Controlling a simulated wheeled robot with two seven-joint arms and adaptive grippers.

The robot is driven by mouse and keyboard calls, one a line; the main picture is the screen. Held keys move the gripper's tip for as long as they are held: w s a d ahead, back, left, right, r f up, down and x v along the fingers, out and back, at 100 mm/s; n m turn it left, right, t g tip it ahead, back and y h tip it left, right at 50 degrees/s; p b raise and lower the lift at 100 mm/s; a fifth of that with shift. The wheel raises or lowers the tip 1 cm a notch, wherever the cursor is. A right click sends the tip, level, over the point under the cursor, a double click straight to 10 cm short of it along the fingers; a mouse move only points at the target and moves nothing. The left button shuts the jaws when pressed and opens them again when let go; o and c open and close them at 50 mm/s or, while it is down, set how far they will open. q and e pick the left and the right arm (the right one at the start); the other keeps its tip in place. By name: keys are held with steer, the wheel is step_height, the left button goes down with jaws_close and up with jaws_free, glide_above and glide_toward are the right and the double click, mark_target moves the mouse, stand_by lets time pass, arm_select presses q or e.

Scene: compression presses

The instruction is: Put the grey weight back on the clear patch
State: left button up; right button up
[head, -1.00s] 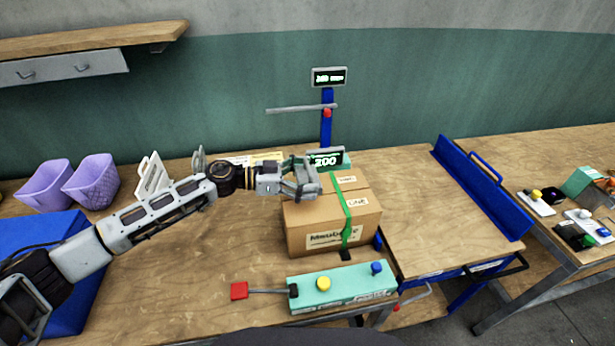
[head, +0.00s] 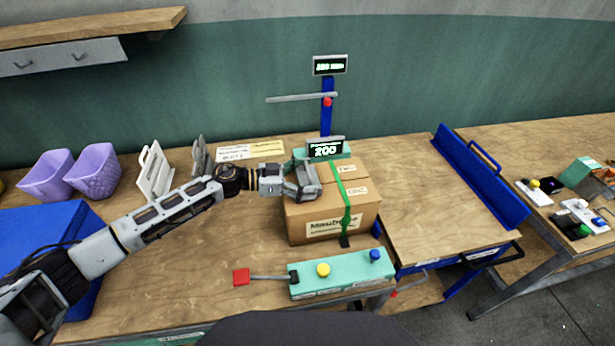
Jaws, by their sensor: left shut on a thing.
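My left gripper (head: 311,184) reaches in from the left and is at the top left part of a taped cardboard box (head: 310,228). It is shut on a grey thing, which I take to be the grey weight; the fingers mostly hide it, and its outline is hard to tell from them. I cannot tell whether it touches the box top. The box has a green strap and white labels, with some bare cardboard on top. I cannot tell which area is the clear patch. My right gripper is not in view.
A press with a blue column (head: 327,118) and a display reading 200 (head: 325,149) stands behind the box. A teal control box (head: 345,272) with yellow and blue buttons lies in front. Purple baskets (head: 94,170) stand left. The wooden surface right of the box (head: 425,205) is bare.

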mark_target(301, 178)
arm_select(q)
steer(key=shift+r, duration=0.1)
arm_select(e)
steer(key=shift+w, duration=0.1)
arm_select(q)
steer(key=o, duration=1.9)
steer(key=shift+f, duration=0.2)
steer(key=shift+c, duration=0.2)
steer(key=shift+s, duration=0.1)
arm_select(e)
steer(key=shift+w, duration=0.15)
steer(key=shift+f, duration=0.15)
arm_select(q)
steer(key=shift+f+b, duration=0.1)
steer(key=shift+b, duration=0.85)
steer(key=v, duration=0.4)
steer(key=shift+a+r, duration=0.2)
steer(key=shift+a, duration=0.1)
steer(key=v, duration=0.9)
steer(key=shift+b, duration=0.4)
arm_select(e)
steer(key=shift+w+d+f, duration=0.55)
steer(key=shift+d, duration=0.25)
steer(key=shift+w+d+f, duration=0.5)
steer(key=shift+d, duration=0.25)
